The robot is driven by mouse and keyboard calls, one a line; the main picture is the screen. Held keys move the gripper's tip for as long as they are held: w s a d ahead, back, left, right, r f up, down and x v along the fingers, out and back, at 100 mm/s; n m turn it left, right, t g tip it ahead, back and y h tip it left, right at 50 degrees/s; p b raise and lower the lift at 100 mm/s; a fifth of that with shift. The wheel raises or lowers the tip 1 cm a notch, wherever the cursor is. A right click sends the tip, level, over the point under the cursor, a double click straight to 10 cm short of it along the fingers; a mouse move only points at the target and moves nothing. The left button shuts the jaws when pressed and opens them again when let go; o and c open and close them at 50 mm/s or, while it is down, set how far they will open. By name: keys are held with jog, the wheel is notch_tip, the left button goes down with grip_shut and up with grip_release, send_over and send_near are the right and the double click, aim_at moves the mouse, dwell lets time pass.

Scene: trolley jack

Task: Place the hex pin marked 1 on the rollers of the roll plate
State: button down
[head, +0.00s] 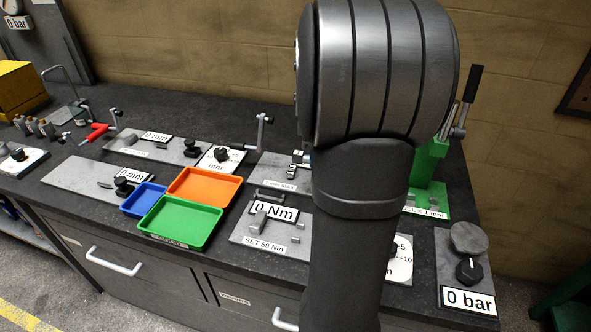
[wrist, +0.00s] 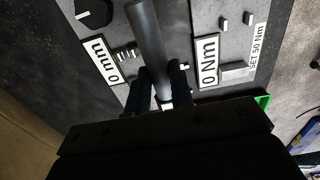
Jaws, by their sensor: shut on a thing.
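My gripper (wrist: 162,75) shows in the wrist view, its dark fingers closed on a long dark grey bar (wrist: 148,35). The bar runs from between the fingers to the top edge. It looks like the hex pin, but no number is readable on it. In the head view my arm hides the gripper and the bar. Small metal cylinders (wrist: 127,54) lie beside a "0 mm" display in the wrist view. They may be the roll plate's rollers, but I cannot tell for sure. Whether the bar touches anything is unclear.
A "0 Nm" display (head: 273,210) stands on a grey plate in front. Orange (head: 205,186), green (head: 180,222) and blue (head: 143,199) trays sit to the left. A green press (head: 430,165) and a "0 bar" display (head: 468,301) are at the right. The bench's back left is partly clear.

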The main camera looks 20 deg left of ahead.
jog(key=w+d+r, duration=0.2)
jog(key=w+d, duration=0.3)
jog(key=a+f, duration=0.2)
jog(key=a, duration=0.1)
jog(key=w+a+f, duration=0.1)
jog(key=a+f, duration=0.1)
jog(key=a, duration=0.2)
jog(key=w+a+f, duration=0.1)
jog(key=a+f, duration=0.2)
jog(key=a, duration=0.1)
jog(key=shift+w+a, duration=0.1)
jog(key=shift+a, duration=0.05)
jog(key=shift+f, duration=2.05)
jog(key=shift+f, duration=0.3)
jog(key=c, duration=1.3)
grip_release()
jog(key=shift+o, duration=0.2)
